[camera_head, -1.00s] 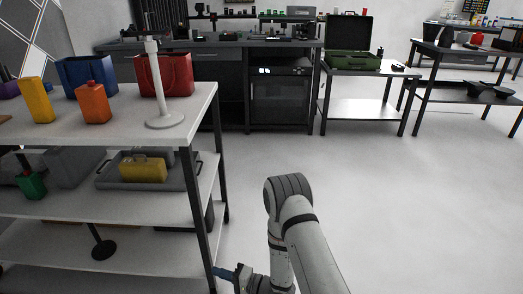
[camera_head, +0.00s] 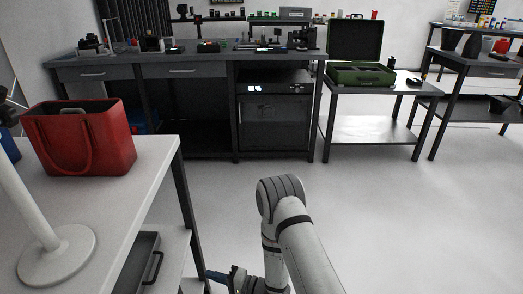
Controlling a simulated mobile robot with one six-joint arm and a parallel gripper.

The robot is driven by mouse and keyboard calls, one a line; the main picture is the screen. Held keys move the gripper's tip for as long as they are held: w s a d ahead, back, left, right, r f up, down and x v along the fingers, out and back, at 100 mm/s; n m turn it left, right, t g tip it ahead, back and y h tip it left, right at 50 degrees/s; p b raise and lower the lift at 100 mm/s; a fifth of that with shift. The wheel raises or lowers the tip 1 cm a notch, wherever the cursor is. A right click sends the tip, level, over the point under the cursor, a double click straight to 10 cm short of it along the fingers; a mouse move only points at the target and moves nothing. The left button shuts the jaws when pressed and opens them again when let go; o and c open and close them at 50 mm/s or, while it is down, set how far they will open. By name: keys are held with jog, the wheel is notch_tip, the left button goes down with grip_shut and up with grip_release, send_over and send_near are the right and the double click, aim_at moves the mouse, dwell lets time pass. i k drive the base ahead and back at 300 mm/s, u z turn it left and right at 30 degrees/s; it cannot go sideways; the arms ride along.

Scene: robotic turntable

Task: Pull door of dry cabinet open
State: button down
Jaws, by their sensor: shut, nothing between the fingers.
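The dry cabinet (camera_head: 273,123) stands under the dark workbench, ahead and a little right of centre. It has a dark front door with a lit display panel (camera_head: 270,88) along its top. The door looks closed; its handle is too small to make out. My gripper (camera_head: 214,276) is low at the bottom of the view, beside the leg of the white shelf unit, far short of the cabinet. It is shut and empty, with a blue tip pointing left. My arm covers part of the floor before the cabinet.
The white shelf unit (camera_head: 120,190) with a red bag (camera_head: 80,137) and a white stand (camera_head: 55,255) fills the left. A side table with an open green case (camera_head: 360,73) stands right of the cabinet. The floor (camera_head: 400,215) ahead and right is clear.

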aim_at(240, 97)
jog(key=u, duration=0.05)
jog(key=i, duration=3.7)
jog(key=z, duration=0.4)
